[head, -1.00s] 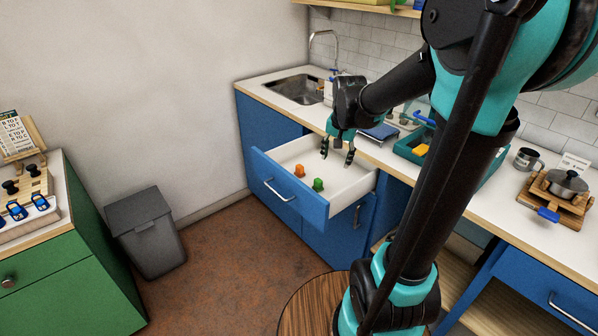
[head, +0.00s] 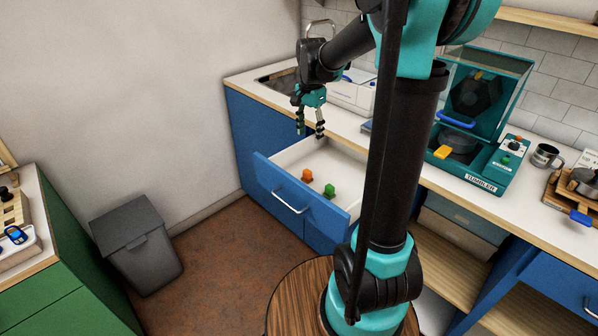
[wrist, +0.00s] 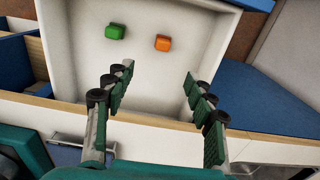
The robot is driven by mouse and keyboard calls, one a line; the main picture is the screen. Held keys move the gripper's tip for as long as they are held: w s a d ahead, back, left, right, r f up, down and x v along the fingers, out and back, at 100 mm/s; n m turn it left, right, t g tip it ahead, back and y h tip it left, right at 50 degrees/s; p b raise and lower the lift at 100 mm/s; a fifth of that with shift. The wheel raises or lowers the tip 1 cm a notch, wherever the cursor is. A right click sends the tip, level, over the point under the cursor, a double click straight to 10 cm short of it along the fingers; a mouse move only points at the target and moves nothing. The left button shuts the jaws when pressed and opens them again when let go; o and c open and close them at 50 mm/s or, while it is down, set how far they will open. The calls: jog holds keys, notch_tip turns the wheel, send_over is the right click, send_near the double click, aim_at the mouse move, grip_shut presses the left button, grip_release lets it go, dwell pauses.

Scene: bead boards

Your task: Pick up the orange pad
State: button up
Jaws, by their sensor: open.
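The orange pad (head: 307,175) is a small block on the white floor of the open drawer (head: 349,181). It also shows in the wrist view (wrist: 162,43), beyond my fingertips. A green pad (head: 329,191) lies beside it, to its right in the head view and to its left in the wrist view (wrist: 115,31). My gripper (head: 310,135) is open and empty, pointing down over the back part of the drawer. In the wrist view my spread fingers (wrist: 158,77) have a clear gap between them, with neither pad in it.
The drawer's blue front (head: 285,198) and white walls surround the pads. The counter (head: 350,131) edge runs behind the drawer. A teal tumbler machine (head: 490,179) stands to the right. A grey bin (head: 140,245) stands left on the floor.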

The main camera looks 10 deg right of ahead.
aim_at(307, 171)
notch_tip(307, 171, down, 12)
jog(key=shift+w+a+f, duration=0.1)
jog(key=shift+w+f, duration=0.05)
jog(key=shift+f, duration=0.1)
jog(key=shift+w+f, duration=0.15)
jog(key=shift+f, duration=2.3)
jog(key=c, duration=1.1)
jog(key=shift+r, duration=0.15)
notch_tip(307, 171, up, 20)
